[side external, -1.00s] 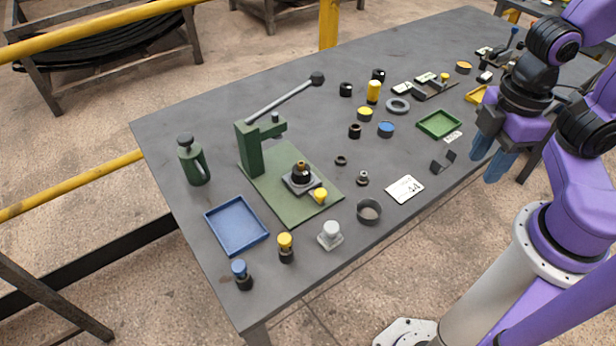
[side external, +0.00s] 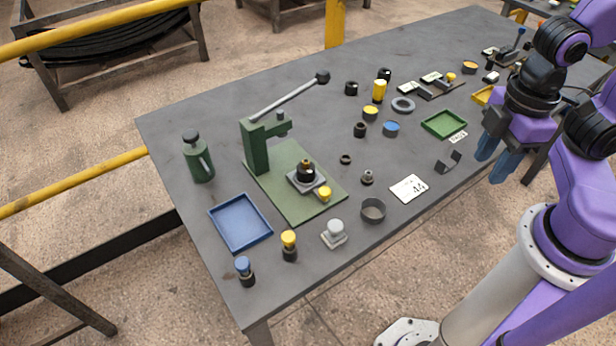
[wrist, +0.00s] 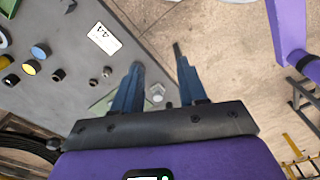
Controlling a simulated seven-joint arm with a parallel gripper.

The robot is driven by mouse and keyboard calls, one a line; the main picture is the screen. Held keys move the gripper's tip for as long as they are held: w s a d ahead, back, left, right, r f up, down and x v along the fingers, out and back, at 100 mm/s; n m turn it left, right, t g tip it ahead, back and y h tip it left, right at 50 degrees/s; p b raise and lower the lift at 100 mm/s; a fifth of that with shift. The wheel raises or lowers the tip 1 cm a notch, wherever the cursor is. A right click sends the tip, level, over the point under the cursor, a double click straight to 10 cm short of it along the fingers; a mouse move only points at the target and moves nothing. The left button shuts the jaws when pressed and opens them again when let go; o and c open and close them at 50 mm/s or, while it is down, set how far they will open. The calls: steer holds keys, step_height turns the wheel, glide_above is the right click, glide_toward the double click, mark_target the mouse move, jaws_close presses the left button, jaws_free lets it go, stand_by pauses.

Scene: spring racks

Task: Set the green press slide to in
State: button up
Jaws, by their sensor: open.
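The green press (side external: 256,150) stands upright on a green base plate (side external: 290,208) at the left of the table, its long lever (side external: 285,100) slanting up to a black ball. Its slide (side external: 303,181) is a grey block on the plate with a dark, brass-topped piece on it. A yellow knob (side external: 325,194) sits at the slide's front right end. The slide appears to stand out in front of the press column. My gripper (side external: 488,169) is open and empty at the right, beyond the table's front edge and far from the press. Its two blue fingers also show in the wrist view (wrist: 157,58).
A blue tray (side external: 240,222), yellow-capped post (side external: 289,246), grey knob block (side external: 334,233) and dark cup (side external: 373,210) stand around the press plate. A white card (side external: 409,188) and green tray (side external: 444,124) lie toward the right. A green bottle (side external: 198,160) stands left of the press.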

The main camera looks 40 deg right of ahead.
steer(key=o, duration=0.3)
steer(key=m, duration=2.2)
glide_above(325, 191)
step_height(325, 191, down, 4)
step_height(325, 191, down, 17)
steer(key=shift+r, duration=0.1)
